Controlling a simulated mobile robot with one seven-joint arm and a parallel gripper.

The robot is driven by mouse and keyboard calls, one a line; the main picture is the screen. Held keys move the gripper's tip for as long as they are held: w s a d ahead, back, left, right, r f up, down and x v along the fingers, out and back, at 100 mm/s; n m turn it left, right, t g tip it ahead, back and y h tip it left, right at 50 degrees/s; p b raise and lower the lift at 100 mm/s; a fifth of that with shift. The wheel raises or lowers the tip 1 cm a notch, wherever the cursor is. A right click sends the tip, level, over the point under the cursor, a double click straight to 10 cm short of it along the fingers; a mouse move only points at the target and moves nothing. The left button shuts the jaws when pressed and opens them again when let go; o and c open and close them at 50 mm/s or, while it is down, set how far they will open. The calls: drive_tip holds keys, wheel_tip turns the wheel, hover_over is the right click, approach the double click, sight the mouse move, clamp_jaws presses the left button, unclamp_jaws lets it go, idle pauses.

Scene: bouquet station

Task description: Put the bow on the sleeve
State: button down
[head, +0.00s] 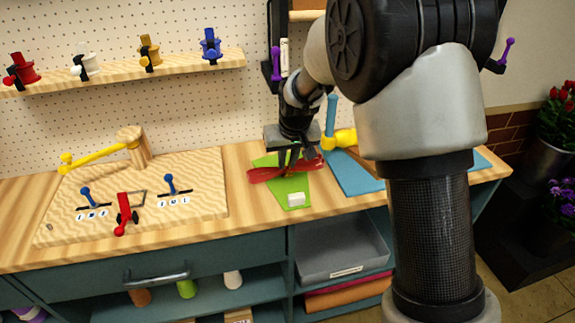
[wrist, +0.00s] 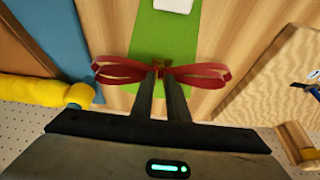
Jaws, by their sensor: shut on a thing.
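My gripper (head: 288,165) is shut on a red bow (head: 265,174), with loops spreading to both sides. In the wrist view, the fingertips (wrist: 162,76) meet at the middle of the bow (wrist: 208,72). The bow is over a flat green piece (head: 292,187) on the worktop, which looks like the sleeve; it also shows in the wrist view (wrist: 165,40). I cannot tell whether the bow touches it. A small white block (head: 296,199) lies on the near end of the green piece and shows at the top edge of the wrist view (wrist: 174,5).
A blue mat (head: 357,180) with a yellow and blue tool (head: 340,138) lies right of the green piece. A wooden board (head: 190,195) with small levers is left. A grey tray (head: 340,250) sits below the worktop. Coloured spools line the wall shelf (head: 120,72).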

drive_tip(key=shift+f, duration=0.7)
drive_tip(key=shift+f, duration=0.15)
drive_tip(key=c, duration=1.7)
unclamp_jaws()
